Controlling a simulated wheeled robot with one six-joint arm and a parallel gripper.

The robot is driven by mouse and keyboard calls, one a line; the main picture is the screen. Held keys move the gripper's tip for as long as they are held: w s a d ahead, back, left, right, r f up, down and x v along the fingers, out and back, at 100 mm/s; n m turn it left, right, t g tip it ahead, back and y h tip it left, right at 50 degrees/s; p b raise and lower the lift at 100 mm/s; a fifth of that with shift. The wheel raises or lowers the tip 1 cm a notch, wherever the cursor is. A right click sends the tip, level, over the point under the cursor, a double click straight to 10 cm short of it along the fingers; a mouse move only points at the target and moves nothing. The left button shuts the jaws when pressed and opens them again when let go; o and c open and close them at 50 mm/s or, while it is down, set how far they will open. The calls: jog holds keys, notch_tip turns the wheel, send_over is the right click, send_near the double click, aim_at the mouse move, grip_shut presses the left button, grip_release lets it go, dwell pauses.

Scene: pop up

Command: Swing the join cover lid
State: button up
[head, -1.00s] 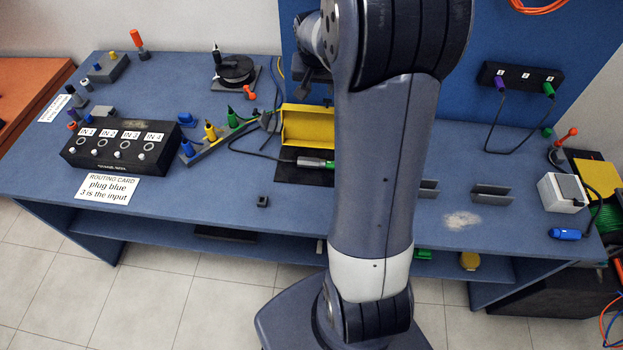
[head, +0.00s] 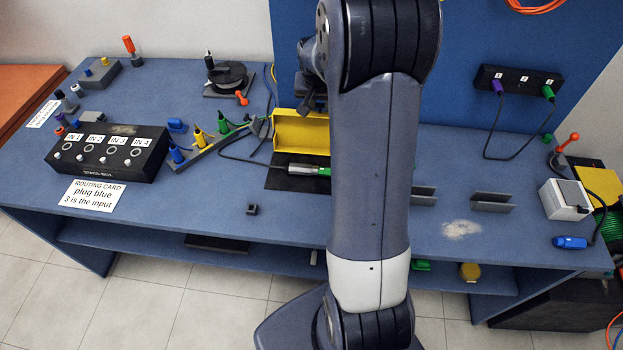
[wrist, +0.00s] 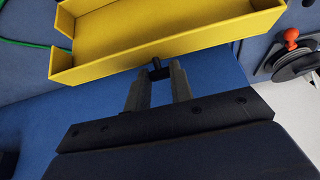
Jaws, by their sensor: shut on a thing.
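The yellow join cover lid (head: 299,133) is a trough-like piece standing raised at the back of a black base plate (head: 283,179). My arm hides its right part in the head view. A join with a green and silver connector (head: 308,169) lies on the plate in front of it. In the wrist view the lid (wrist: 165,38) fills the upper middle. My gripper (wrist: 158,76) is at the lid's near edge, its fingers shut on a small dark knob (wrist: 156,66) there. In the head view my gripper is mostly hidden behind my arm.
A black box with several labelled ports (head: 105,150) and a rack of coloured plugs (head: 200,145) stand left of the lid. A round spool (head: 229,76) is behind. A blue wall panel (head: 480,40) rises behind my arm. The front middle of the bench is mostly clear.

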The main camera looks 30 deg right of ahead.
jog(key=shift+s+a+r, duration=0.35)
jog(key=shift+s+a, duration=0.25)
jog(key=shift+s, duration=0.25)
jog(key=shift+s+a+r, duration=0.35)
jog(key=shift+s+a, duration=0.2)
jog(key=shift+s, duration=0.25)
jog(key=shift+s+a+r+b, duration=0.1)
jog(key=shift+s+a+b, duration=0.15)
jog(key=shift+s+a, duration=0.25)
jog(key=shift+s+a+f+b, duration=0.1)
jog(key=shift+s+a+b, duration=0.15)
jog(key=shift+s, duration=0.4)
jog(key=shift+s+a+r+b, duration=0.1)
jog(key=shift+s+a+b, duration=0.1)
jog(key=shift+s+a, duration=0.3)
jog(key=shift+s+d, duration=0.1)
jog(key=shift+s+a+f+b, duration=0.25)
jog(key=shift+s+a+b, duration=0.3)
jog(key=shift+s, duration=0.3)
jog(key=shift+s+a+f+b, duration=0.2)
jog(key=shift+s+a+b, duration=0.1)
jog(key=shift+s+a, duration=0.45)
jog(key=shift+s+d, duration=0.1)
jog(key=shift+d, duration=0.05)
